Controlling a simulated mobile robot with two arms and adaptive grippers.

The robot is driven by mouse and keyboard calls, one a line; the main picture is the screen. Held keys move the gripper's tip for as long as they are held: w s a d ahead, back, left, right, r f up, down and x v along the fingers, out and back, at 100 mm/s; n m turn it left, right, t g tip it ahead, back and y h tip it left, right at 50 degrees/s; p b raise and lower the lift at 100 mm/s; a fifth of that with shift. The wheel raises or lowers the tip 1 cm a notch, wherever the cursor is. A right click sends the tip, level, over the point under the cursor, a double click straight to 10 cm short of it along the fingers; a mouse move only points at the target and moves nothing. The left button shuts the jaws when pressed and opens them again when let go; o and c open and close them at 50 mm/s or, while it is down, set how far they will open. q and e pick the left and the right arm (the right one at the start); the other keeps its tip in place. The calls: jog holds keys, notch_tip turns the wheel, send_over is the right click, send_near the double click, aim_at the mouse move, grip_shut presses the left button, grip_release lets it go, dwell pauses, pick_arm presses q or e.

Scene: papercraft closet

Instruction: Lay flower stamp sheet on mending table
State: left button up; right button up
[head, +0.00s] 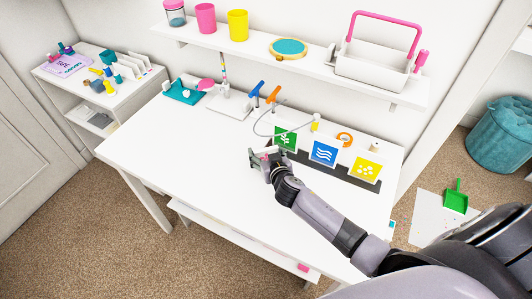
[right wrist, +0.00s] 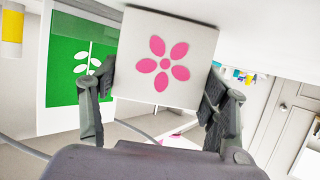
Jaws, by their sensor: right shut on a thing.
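The flower stamp sheet (right wrist: 135,55) is a white square with a pink five-petal flower, facing the camera in the right wrist view. My right gripper (right wrist: 160,80) is shut on it, with one finger at each side edge. In the head view the right gripper (head: 266,159) is over the white table (head: 200,150), just in front of the green leaf card; the sheet is mostly hidden there, with a bit of pink showing. I cannot tell the sheet's height above the table. My left gripper is not in view.
A green leaf card (head: 286,137), a blue wave card (head: 323,152) and a yellow dotted card (head: 366,168) stand on a dark strip. Small tools and a teal mat (head: 184,92) line the back. The table's front and left are clear. A shelf (head: 300,65) hangs above.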

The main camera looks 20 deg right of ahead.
jog(key=shift+f, duration=0.1)
jog(key=o, duration=0.7)
jog(key=shift+f, duration=0.1)
jog(key=o, duration=0.5)
jog(key=shift+c, duration=0.2)
jog(key=shift+r, duration=0.25)
jog(key=shift+s, duration=0.25)
jog(key=v, duration=1.1)
jog(key=shift+s+b, duration=0.2)
jog(key=shift+b, duration=0.25)
jog(key=shift+r, duration=0.15)
